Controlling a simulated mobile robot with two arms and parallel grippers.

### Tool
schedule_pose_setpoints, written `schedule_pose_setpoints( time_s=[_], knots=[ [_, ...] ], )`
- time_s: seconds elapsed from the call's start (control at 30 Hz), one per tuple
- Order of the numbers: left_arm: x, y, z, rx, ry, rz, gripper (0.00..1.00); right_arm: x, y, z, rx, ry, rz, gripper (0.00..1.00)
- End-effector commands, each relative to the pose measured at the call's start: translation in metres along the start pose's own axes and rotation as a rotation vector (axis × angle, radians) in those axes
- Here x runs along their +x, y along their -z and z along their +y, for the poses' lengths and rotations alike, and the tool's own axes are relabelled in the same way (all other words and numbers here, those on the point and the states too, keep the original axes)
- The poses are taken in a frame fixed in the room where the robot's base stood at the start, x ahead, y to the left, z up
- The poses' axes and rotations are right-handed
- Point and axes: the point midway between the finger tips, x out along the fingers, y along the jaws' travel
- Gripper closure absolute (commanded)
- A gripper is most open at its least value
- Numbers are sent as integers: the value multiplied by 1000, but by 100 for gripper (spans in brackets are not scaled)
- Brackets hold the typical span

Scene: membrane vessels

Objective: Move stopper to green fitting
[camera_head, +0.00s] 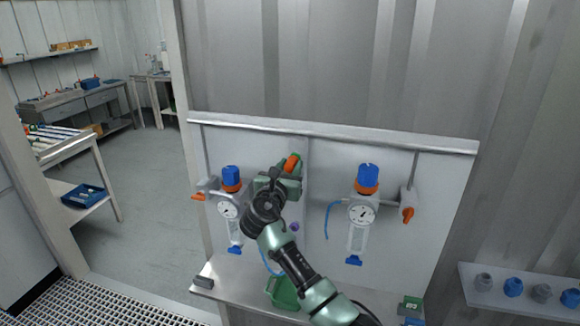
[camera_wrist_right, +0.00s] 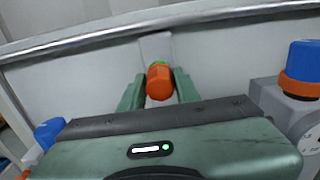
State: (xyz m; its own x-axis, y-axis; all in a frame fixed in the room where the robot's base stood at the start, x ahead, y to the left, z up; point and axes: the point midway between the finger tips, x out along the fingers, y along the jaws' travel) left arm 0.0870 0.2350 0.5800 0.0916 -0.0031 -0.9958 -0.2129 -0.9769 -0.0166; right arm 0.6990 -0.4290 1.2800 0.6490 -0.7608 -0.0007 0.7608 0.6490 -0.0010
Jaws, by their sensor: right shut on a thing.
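An orange stopper (camera_wrist_right: 159,84) sits between the two green fingers of my right gripper (camera_wrist_right: 160,78), which is shut on it. In the head view the orange stopper (camera_head: 291,163) shows at the tip of my right gripper (camera_head: 286,170), in front of the white panel. A green fitting (camera_wrist_right: 158,64) shows just behind the stopper, mostly hidden by it. The stopper lines up with the fitting, but I cannot tell how far it is seated. My left gripper is not in view.
Regulators with blue and orange caps and gauges stand left (camera_head: 229,208) and right (camera_head: 362,212) of my right arm. A green bin (camera_head: 283,293) is on the ledge below. A shelf (camera_head: 500,299) at the right holds several knobs.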

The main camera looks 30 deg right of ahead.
Motion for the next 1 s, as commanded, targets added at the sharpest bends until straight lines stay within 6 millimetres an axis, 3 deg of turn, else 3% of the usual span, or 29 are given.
schedule_pose_setpoints(
  time_s=[0.8, 0.83, 0.9, 1.0],
  knots=[
    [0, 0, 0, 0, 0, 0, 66, 12, 0, 0, -1, 1, 0, 100],
    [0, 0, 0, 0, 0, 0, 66, 12, 0, 0, -1, 0, 0, 63],
    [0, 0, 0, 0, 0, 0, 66, 11, 0, 0, -1, 0, 0, 43],
    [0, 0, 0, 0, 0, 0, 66, 11, 0, 0, -1, 0, 0, 43]
  ],
)
